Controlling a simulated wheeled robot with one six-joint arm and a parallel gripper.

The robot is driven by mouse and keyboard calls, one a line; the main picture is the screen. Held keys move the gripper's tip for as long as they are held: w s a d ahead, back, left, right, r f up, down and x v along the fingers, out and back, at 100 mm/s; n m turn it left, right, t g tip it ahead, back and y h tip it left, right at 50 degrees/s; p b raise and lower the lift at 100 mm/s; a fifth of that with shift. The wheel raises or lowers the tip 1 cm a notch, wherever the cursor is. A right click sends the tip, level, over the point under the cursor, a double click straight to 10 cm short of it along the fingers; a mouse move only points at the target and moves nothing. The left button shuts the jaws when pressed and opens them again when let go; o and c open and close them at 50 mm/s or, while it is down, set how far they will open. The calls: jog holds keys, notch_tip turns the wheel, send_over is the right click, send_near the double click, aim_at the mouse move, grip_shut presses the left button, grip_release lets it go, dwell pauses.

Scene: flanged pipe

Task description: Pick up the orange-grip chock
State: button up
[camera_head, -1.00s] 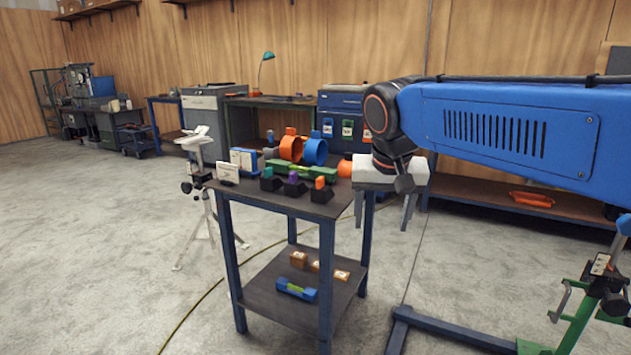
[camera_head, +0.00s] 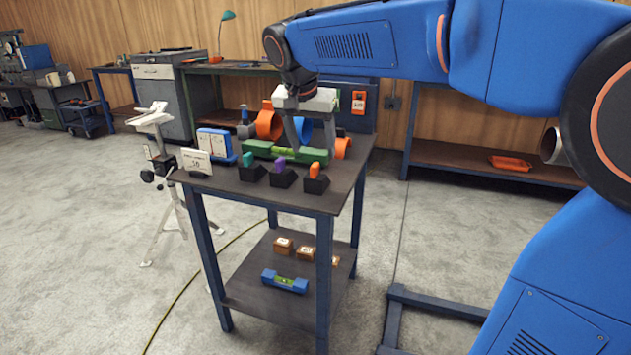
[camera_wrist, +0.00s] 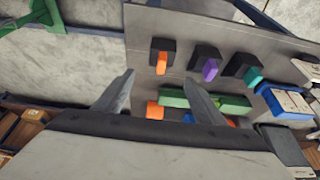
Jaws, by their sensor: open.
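The orange-grip chock (camera_head: 316,179) is a black wedge with an orange grip. It stands on the table's front edge, at the right end of a row of three chocks. It also shows in the wrist view (camera_wrist: 162,58), beyond my fingertips and a little right of the left finger. My gripper (camera_head: 314,140) is open and empty, above the table and behind the chock row, pointing down. The wrist view also shows its two spread fingers (camera_wrist: 160,80). Nothing is between them at the tips.
A purple-grip chock (camera_head: 282,173) and a teal-grip chock (camera_head: 251,167) stand left of it. A green level (camera_head: 258,148) lies behind the row, with an orange ring (camera_head: 269,124) farther back. A card (camera_head: 195,160) and a blue-white box (camera_head: 214,145) stand at the table's left.

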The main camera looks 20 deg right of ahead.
aim_at(316, 163)
jog(key=x, duration=0.6)
jog(key=shift+f, duration=0.25)
jog(key=shift+x, duration=2.65)
jog(key=shift+w+r, duration=0.1)
jog(key=shift+w, duration=0.1)
jog(key=c, duration=1.3)
jog(key=shift+o, duration=0.2)
jog(key=shift+r, duration=0.1)
